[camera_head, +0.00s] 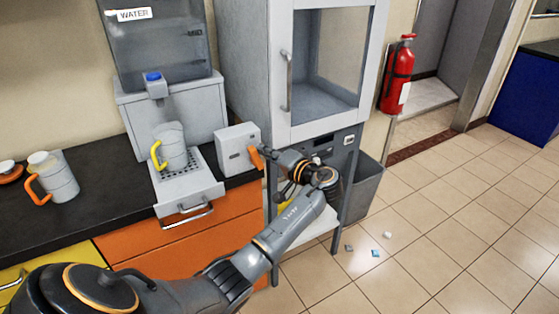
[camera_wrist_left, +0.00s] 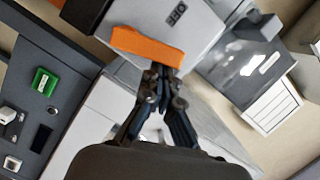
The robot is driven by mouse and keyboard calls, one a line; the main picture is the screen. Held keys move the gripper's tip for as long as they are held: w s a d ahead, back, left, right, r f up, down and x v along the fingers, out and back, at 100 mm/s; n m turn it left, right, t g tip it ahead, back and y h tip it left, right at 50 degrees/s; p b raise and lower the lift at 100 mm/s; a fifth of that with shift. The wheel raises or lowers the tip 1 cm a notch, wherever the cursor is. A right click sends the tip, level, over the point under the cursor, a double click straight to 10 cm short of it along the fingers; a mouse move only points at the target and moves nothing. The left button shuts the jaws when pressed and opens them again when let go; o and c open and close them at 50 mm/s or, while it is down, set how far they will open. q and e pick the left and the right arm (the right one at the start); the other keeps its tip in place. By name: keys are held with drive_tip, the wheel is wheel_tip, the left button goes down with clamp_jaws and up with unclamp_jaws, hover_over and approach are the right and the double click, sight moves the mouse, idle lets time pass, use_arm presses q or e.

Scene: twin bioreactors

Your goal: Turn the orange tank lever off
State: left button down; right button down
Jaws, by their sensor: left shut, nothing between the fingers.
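The orange lever (camera_head: 256,158) sticks out from the right side of a pale grey box (camera_head: 234,152) on the dark counter. My left gripper (camera_head: 268,152) is at the lever's right side. In the left wrist view its fingertips (camera_wrist_left: 158,72) are shut with nothing between them, just below the bar; I cannot tell if they touch it. My right gripper is not in view.
A water tank (camera_head: 158,45) with a blue-knobbed tap stands left of the box, a mug with a yellow handle (camera_head: 172,147) beneath it. Another mug (camera_head: 58,178) is at far left. A tall grey cabinet (camera_head: 240,60) stands close behind my gripper. Floor to the right is mostly clear.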

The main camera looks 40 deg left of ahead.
sight(253, 155)
use_arm(q)
drive_tip(key=s+n, duration=0.1)
drive_tip(key=s+a+n+b, duration=0.1)
drive_tip(key=s, duration=0.1)
drive_tip(key=shift+a+f+n+h, duration=0.25)
drive_tip(key=shift+n+h, duration=0.15)
drive_tip(key=shift+s+a+f, duration=0.15)
drive_tip(key=shift+s, duration=0.2)
drive_tip(key=shift+s+a+f+b, duration=0.2)
drive_tip(key=shift+s+f+b, duration=0.2)
drive_tip(key=shift+s, duration=0.05)
drive_tip(key=shift+s+a+f, duration=0.1)
drive_tip(key=shift+s+f, duration=0.15)
drive_tip(key=shift+f, duration=0.05)
drive_tip(key=shift+s+f+t, duration=0.1)
drive_tip(key=shift+f+t, duration=0.05)
drive_tip(key=shift+t, duration=0.25)
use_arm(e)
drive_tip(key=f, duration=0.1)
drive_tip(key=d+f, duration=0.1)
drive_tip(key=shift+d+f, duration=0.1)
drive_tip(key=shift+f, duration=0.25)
use_arm(q)
drive_tip(key=shift+s+f+b, duration=0.1)
drive_tip(key=shift+b, duration=0.2)
